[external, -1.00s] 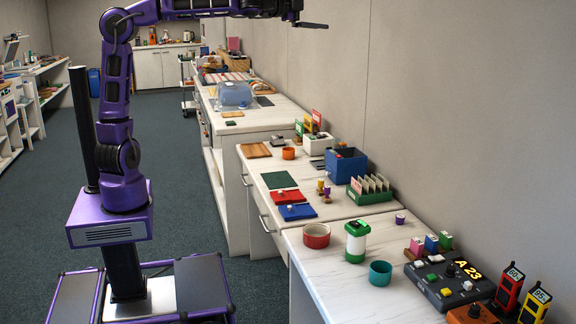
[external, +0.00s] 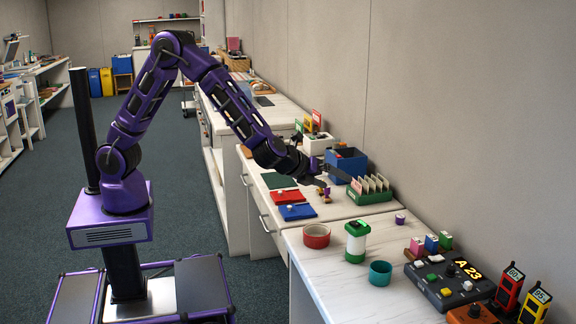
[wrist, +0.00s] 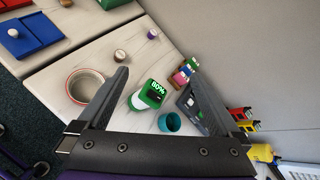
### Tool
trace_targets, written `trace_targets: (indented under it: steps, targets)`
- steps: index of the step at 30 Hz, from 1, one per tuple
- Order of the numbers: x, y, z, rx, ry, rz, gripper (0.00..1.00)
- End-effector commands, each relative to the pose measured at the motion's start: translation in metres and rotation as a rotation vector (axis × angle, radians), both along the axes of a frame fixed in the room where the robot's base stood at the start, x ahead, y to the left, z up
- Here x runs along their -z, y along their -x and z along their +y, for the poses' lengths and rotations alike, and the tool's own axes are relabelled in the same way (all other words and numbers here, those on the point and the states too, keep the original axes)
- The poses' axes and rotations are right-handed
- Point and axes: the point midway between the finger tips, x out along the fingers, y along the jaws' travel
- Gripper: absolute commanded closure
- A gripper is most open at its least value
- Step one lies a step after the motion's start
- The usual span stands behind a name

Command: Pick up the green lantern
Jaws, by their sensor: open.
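The green lantern (external: 356,242), a white cylinder with a green top and green base, stands upright on the near white counter. In the wrist view the lantern (wrist: 148,95) shows between my fingers but farther off, with "80%" on its green top. My gripper (external: 345,178) is over the middle counter, behind and above the lantern, apart from it. In the wrist view my gripper (wrist: 165,80) is open, with nothing between its fingers.
A red bowl (external: 316,236) stands left of the lantern and a teal cup (external: 380,273) stands in front of it to the right. A dark panel (external: 449,282) with buttons lies further right. A green card rack (external: 369,190) and a blue bin (external: 347,164) stand behind, near my gripper.

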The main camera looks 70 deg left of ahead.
Motion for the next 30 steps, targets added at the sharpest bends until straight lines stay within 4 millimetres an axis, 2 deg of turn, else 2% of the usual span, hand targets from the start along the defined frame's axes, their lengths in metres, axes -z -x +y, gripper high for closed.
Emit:
trace_targets:
  steps: [1,6,9,15,20,30]
  targets:
    - [0.018,0.014,-0.016,0.054,-0.075,0.013,0.0]
    - [0.056,0.048,-0.044,0.198,-0.308,0.011,0.0]
    - [0.068,0.064,-0.056,0.268,-0.418,-0.006,0.0]
    - [0.077,0.079,-0.067,0.341,-0.532,-0.034,0.0]
    - [0.084,0.068,-0.065,0.346,-0.548,-0.036,0.0]
    - [0.112,0.002,-0.052,0.345,-0.545,-0.034,0.0]
